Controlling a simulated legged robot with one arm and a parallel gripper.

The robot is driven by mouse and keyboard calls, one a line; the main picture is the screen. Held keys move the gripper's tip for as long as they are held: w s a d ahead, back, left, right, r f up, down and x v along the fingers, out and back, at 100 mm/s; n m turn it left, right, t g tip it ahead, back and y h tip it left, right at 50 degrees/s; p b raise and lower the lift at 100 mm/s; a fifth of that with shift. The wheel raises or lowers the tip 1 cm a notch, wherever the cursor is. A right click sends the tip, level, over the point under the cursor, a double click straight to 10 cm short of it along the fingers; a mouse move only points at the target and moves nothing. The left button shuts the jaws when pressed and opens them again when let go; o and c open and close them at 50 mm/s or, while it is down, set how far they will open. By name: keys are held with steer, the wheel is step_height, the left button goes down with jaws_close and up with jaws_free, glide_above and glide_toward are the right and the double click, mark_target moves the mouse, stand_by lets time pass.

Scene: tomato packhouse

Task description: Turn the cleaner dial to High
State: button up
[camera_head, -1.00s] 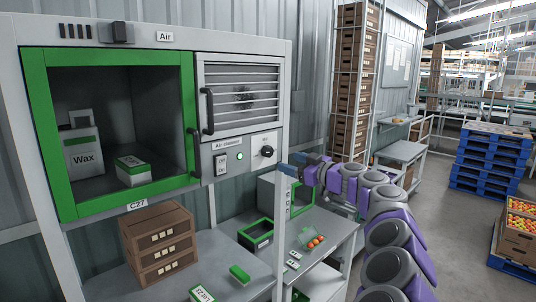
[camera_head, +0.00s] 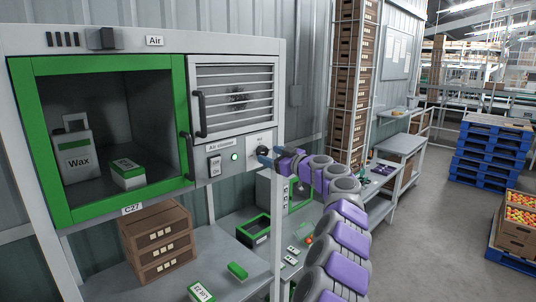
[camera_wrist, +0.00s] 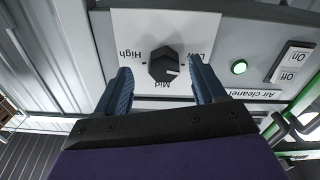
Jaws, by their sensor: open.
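The cleaner dial is a dark knob (camera_wrist: 163,65) on a white plate, upside down in the wrist view, with High at left, Mid below and Low at right. A pale mark shows on the knob's lower right, roughly between Mid and Low; its exact setting is hard to tell. My gripper (camera_wrist: 160,72) is open, with one blue finger on each side of the knob and gaps visible. In the head view my gripper (camera_head: 266,157) is at the dial on the panel's right end and partly covers it.
The air cleaner On/Off switch (camera_wrist: 291,62) and lit green lamp (camera_wrist: 239,67) sit beside the dial. The green-framed cabinet door (camera_head: 189,120) and black handles are left. Brown crates (camera_head: 156,240) and small boxes stand on the bench below. Open floor lies at right.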

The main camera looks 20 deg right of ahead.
steer(key=shift+w+d+f, duration=0.15)
steer(key=shift+w+d, duration=0.25)
steer(key=shift+d, duration=0.2)
steer(key=shift+a+r, duration=0.25)
steer(key=shift+a, duration=1.05)
steer(key=shift+c, duration=0.4)
steer(key=shift+w+a+f, duration=0.1)
steer(key=shift+a, duration=0.2)
steer(key=shift+c, duration=0.7)
steer(key=shift+d, duration=0.2)
steer(key=c, duration=0.3)
steer(key=shift+d+f, duration=0.15)
steer(key=shift+d, duration=0.5)
steer(key=c, duration=0.3)
steer(key=shift+d, duration=0.1)
steer(key=shift+c, duration=0.7)
steer(key=shift+a, duration=0.3)
steer(key=shift+c, duration=0.5)
